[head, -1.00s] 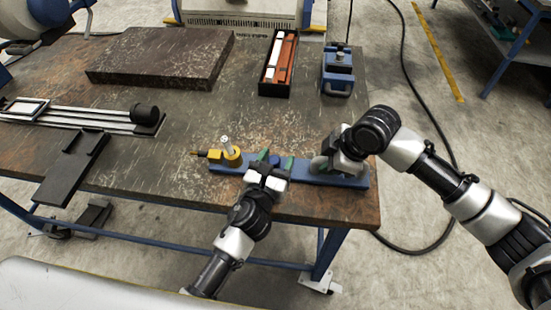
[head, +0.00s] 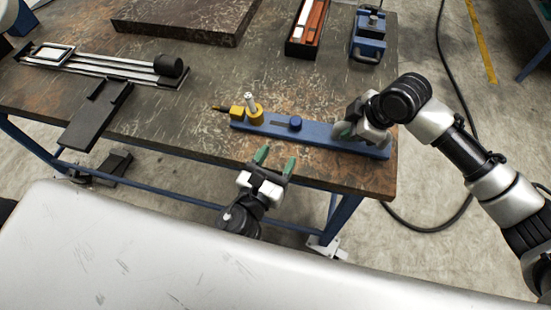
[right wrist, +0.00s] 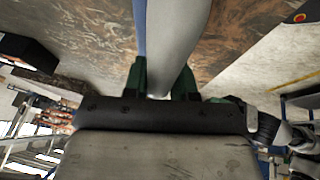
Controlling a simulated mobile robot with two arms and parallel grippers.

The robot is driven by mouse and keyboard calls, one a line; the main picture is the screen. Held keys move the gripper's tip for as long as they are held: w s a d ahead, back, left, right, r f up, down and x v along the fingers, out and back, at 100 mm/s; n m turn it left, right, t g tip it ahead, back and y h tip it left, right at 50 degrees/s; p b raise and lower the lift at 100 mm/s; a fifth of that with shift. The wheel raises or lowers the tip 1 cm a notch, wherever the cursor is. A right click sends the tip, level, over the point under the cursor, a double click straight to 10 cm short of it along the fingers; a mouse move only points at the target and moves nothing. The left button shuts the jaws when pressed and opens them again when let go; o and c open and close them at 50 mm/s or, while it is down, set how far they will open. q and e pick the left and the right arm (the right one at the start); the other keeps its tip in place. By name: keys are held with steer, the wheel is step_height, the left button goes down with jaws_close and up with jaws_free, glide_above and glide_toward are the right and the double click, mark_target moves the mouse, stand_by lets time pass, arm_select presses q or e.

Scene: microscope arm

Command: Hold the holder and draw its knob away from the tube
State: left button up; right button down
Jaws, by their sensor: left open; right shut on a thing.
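The holder is a blue bar (head: 325,134) lying on the table near its front edge. At its left end are a yellow ring and block (head: 237,112) and a dark-tipped knob (head: 218,108) pointing left. A pale tube (head: 249,101) stands in the ring, leaning slightly. A round blue knob (head: 295,122) sits on the bar. My right gripper (head: 346,131) is shut on the grey handle at the bar's right end. In the right wrist view its green fingers stand either side of the grey handle (right wrist: 175,40). My left gripper (head: 275,160) is open and empty, in front of the bar.
A dark stone slab (head: 185,18) lies at the back. A black box (head: 303,45) with red and white pieces and a blue clamp-like device (head: 368,42) stand at the back right. A black rail assembly (head: 110,68) lies at the left. The table between is clear.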

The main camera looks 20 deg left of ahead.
steer(key=shift+r, duration=0.1)
stand_by(0.3)
steer(key=c, duration=0.8)
jaws_free()
